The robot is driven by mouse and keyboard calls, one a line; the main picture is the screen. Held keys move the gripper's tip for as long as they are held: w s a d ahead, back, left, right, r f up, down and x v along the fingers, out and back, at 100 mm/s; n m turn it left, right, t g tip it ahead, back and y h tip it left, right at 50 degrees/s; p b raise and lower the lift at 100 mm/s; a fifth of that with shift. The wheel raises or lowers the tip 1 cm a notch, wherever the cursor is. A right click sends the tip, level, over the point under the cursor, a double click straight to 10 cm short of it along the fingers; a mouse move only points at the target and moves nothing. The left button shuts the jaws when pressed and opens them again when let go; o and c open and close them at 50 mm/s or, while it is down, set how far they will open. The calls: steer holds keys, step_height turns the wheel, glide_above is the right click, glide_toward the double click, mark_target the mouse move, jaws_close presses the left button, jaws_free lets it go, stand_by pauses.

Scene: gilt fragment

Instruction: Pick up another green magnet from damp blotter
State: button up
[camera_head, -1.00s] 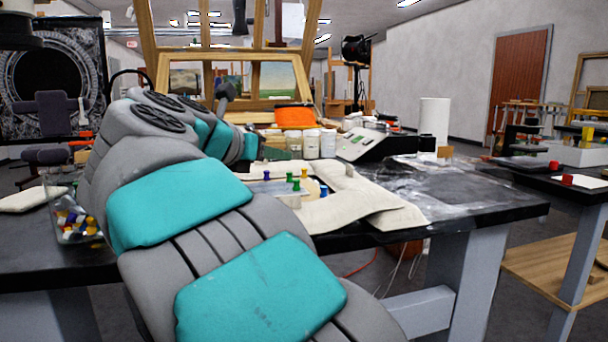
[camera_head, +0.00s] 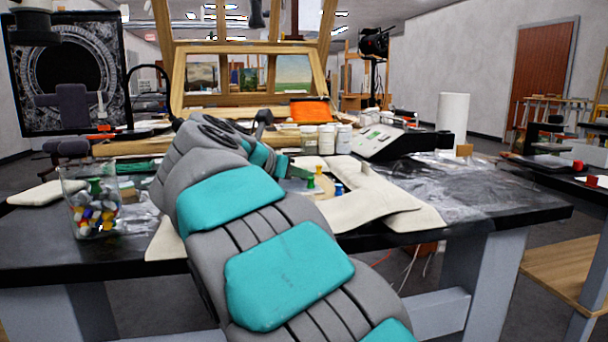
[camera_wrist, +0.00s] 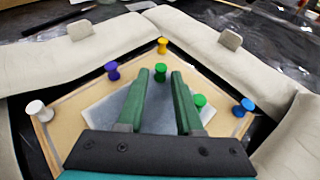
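In the wrist view my gripper (camera_wrist: 160,74) is open, its two green fingers reaching over the pale grey damp blotter (camera_wrist: 103,112) on a wooden board. One green magnet (camera_wrist: 160,73) shows between the fingertips; whether they touch it is unclear. A second green magnet (camera_wrist: 200,101) stands just right of the right finger, partly hidden by it. A purple magnet (camera_wrist: 112,70), yellow magnet (camera_wrist: 162,45), blue magnet (camera_wrist: 246,105) and white magnet (camera_wrist: 37,110) stand around the blotter. In the head view, my arm hides most of this area; a green magnet (camera_head: 318,169) shows beyond it.
Cream padded bags (camera_wrist: 221,59) surround the board, with small upright tabs on two of them. A glass jar (camera_head: 74,208) of mixed coloured magnets stands left of my arm. White-lidded jars (camera_head: 326,140) and a grey device (camera_head: 378,142) stand behind. Clear plastic film covers the table's right side.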

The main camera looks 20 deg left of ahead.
jaws_close()
steer(key=shift+r, duration=0.15)
stand_by(0.5)
